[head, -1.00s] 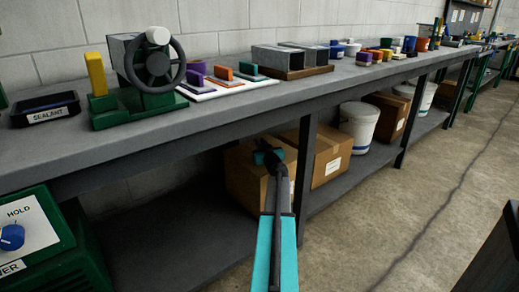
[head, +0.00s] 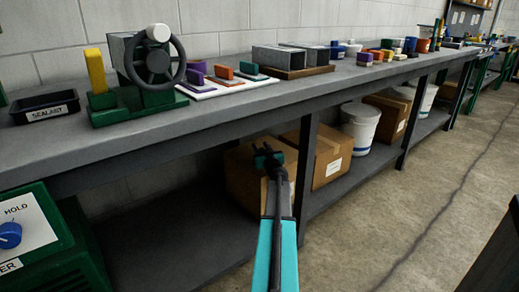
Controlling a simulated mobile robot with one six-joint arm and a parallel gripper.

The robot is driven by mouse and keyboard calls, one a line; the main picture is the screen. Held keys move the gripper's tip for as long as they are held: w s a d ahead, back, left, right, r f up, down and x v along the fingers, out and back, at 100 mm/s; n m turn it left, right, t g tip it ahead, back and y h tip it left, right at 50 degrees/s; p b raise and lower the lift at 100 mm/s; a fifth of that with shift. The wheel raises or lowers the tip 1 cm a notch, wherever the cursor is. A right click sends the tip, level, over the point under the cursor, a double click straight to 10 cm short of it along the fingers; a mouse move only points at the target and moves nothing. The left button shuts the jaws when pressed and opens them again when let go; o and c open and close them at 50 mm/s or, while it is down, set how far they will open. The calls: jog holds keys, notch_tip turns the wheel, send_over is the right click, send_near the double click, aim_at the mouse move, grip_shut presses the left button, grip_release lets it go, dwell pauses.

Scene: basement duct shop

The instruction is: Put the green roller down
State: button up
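My gripper (head: 268,158) is small and dark at the end of my outstretched arm, seen from behind. It is below the bench top's front edge, in front of a cardboard box on the lower shelf. Dark teal-green shows at its fingers, but I cannot tell whether this is part of the gripper or a held thing. I cannot tell whether the fingers are open or shut. I cannot make out a green roller with certainty anywhere in view.
The grey bench (head: 225,113) runs along the wall. On it stand a black sealant tray (head: 45,107), a green machine with a handwheel (head: 158,62), a white board (head: 215,90) with coloured blocks, and metal ducts (head: 285,58). A bare strip lies along its front.

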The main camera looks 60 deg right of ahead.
jog(key=shift+r+p, duration=0.25)
jog(key=shift+p, duration=0.2)
jog(key=shift+s+a+f, duration=0.1)
jog(key=shift+s+a, duration=0.15)
jog(key=shift+s, duration=0.1)
jog(key=shift+v, duration=5.6)
jog(key=shift+o, duration=0.5)
jog(key=shift+p, duration=0.3)
